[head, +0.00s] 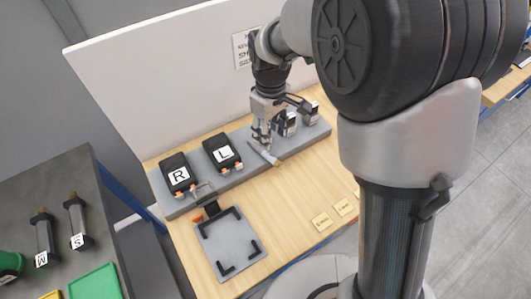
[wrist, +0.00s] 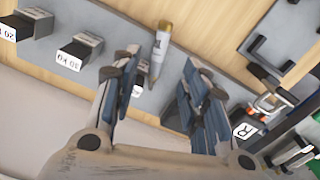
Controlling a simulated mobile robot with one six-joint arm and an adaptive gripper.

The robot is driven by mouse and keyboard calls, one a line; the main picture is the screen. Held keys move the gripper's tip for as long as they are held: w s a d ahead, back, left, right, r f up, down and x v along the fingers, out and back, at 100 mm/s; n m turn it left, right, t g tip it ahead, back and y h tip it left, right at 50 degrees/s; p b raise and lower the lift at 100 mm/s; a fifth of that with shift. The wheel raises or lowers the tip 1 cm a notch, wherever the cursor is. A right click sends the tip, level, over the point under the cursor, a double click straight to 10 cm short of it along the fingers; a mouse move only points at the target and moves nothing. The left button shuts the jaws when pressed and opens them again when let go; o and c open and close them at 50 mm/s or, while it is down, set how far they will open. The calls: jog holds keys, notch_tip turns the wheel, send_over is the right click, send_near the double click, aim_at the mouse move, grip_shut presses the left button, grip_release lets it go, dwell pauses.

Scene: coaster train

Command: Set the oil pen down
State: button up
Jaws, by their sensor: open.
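The oil pen (head: 266,156) is a slim pale pen with an orange-brown end. In the head view it slants at the front edge of the grey rail, just below my gripper (head: 262,140). In the wrist view the pen (wrist: 161,48) shows between and beyond the fingertips of my gripper (wrist: 160,72), with its narrow end toward me. The fingers are spread, with visible gaps on both sides of the pen. I cannot tell whether the pen lies fully on the rail or partly over the wooden table.
The grey rail (head: 200,189) holds black blocks marked R (head: 179,176) and L (head: 222,153), and smaller weight-marked blocks (wrist: 80,53). A grey plate with black corner brackets (head: 230,245) lies on the wooden table (head: 290,195). A white panel (head: 160,80) stands close behind.

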jog(key=b, duration=0.1)
send_over(271, 156)
notch_tip(271, 156, down, 5)
jog(key=shift+w+a, duration=0.1)
jog(key=shift+a, duration=0.05)
jog(key=f, duration=0.1)
jog(key=f+b, duration=0.1)
jog(key=f, duration=0.1)
jog(key=f+b, duration=0.1)
jog(key=shift+s+f, duration=0.25)
jog(key=shift+f, duration=0.1)
jog(key=shift+w+f+b, duration=0.1)
jog(key=shift+f+b, duration=0.25)
jog(key=shift+r, duration=0.1)
jog(key=shift+c, duration=0.2)
grip_shut()
